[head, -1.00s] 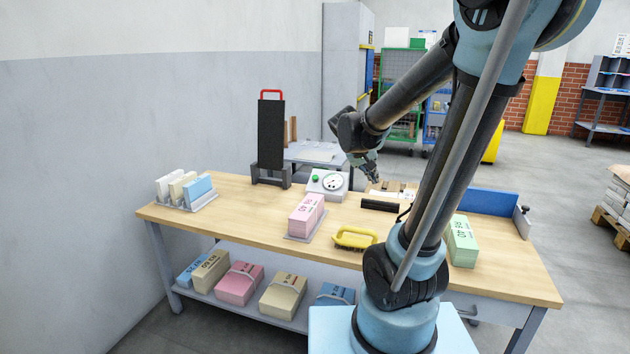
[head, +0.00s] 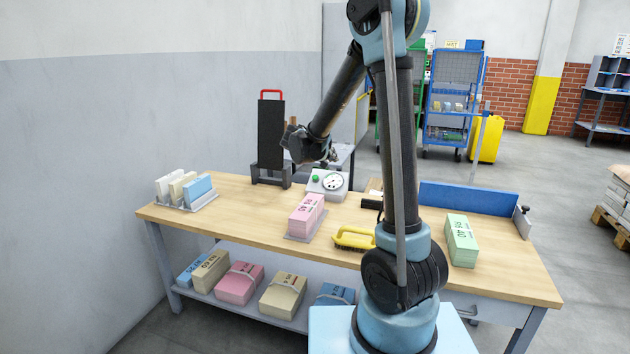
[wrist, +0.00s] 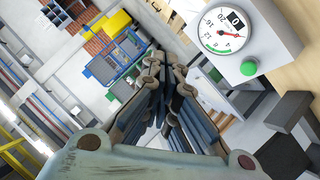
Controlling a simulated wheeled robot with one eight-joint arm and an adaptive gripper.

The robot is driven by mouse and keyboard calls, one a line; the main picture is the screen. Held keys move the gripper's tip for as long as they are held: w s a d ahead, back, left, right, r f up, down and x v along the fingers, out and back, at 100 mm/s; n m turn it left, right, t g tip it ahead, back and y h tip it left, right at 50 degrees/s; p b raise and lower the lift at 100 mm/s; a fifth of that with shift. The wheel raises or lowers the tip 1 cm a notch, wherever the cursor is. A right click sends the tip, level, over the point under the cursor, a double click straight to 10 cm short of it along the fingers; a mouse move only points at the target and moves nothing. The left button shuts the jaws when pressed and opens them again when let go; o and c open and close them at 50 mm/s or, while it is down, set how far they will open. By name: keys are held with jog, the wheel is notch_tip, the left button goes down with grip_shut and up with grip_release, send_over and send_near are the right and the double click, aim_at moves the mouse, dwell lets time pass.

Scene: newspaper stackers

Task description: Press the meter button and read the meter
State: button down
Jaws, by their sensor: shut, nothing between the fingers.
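The meter is a white-grey box (head: 325,194) on the wooden table. It has a round white dial (head: 333,182) and a green button (head: 315,178) to the dial's left. In the wrist view the dial (wrist: 220,32) shows a red needle, a green arc and a small window with a 0; the needle's exact value is too small to tell. The green button (wrist: 249,68) shows there too, with nothing touching it. My gripper (head: 331,162) is above and behind the meter in the head view. In the wrist view my gripper (wrist: 165,68) is shut and empty, left of the button.
A tall black stand (head: 270,135) with a red handle is left of the meter. Pink bundles (head: 306,213) and a yellow-handled brush (head: 354,238) stand in front. A blue-backed rack (head: 468,197) and green bundles (head: 461,240) are at the right.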

aim_at(315, 178)
jog(key=w+a+f+t, duration=0.3)
jog(key=w+a, duration=0.3)
jog(key=a, duration=0.3)
jog(key=shift+a, duration=0.4)
jog(key=shift+w+f, duration=0.1)
jog(key=shift+w, duration=0.1)
jog(key=shift+w+d+f, duration=0.25)
jog(key=shift+w+f, duration=0.4)
jog(key=shift+f, duration=0.6)
jog(key=shift+w+d+f, duration=0.3)
jog(key=shift+w+f, duration=0.4)
jog(key=shift+f, duration=0.5)
jog(key=shift+w+d+f, duration=0.25)
jog(key=shift+w+f, duration=0.4)
jog(key=shift+f, duration=0.6)
jog(key=shift+f, duration=0.15)
jog(key=shift+w+f, duration=0.15)
jog(key=shift+w+d+f, duration=0.1)
jog(key=shift+w+f, duration=0.1)
jog(key=shift+f, duration=0.2)
jog(key=shift+r, duration=0.1)
jog(key=shift+s+r, duration=0.4)
jog(key=shift+r, duration=0.25)
